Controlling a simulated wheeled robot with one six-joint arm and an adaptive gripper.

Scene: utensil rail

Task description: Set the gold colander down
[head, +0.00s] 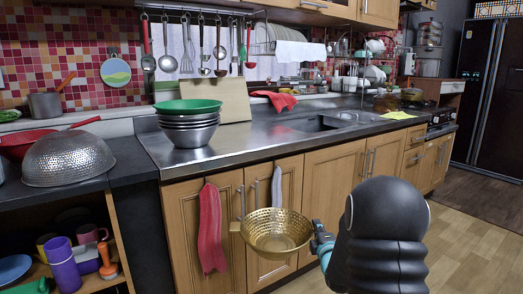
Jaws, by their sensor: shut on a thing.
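The gold colander (277,234) is in the middle of the head view, in front of the lower cabinet doors and below the counter's front edge. It is roughly upright, with its open top and perforated inside showing. My gripper (318,238) is shut on its right rim. My dark arm link hides part of the gripper and the floor behind it. Nothing visible supports the colander from below.
The steel counter (235,148) has bare room right of the stacked bowls (188,125). A silver colander (68,158) stands on the dark counter at left. A red towel (212,228) hangs on the cabinet. A sink (312,123) lies further back.

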